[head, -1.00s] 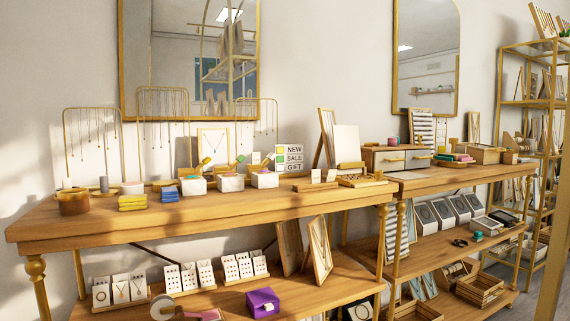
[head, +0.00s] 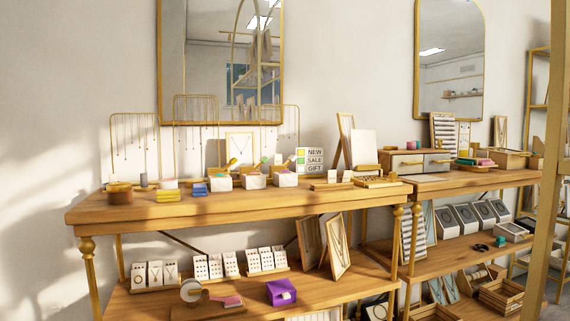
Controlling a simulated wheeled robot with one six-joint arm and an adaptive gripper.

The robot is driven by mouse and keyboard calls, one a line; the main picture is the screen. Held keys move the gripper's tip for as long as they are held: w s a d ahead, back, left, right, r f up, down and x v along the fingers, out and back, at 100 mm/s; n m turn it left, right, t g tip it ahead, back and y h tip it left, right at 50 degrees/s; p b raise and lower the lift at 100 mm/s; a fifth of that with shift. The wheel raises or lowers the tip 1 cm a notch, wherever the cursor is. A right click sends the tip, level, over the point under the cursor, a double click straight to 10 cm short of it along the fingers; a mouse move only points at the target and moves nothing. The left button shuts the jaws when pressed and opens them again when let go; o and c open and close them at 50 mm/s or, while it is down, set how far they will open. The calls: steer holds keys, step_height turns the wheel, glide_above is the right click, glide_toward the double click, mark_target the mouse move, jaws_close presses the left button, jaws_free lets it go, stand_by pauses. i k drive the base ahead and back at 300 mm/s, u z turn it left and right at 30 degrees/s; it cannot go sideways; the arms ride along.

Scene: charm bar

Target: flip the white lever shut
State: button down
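I cannot make out a white lever for certain. My gripper is not in view.
The long wooden table (head: 130,212) runs along the wall, with a lower shelf (head: 150,305). Small white boxes (head: 254,181), stands and jewellery cards (head: 155,274) crowd it. A second table (head: 480,180) adjoins at right. A gold post (head: 545,170) stands close at right.

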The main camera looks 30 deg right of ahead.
mark_target(291, 158)
steer(key=u, duration=1.35)
steer(key=i, duration=1.05)
steer(key=z, duration=1.9)
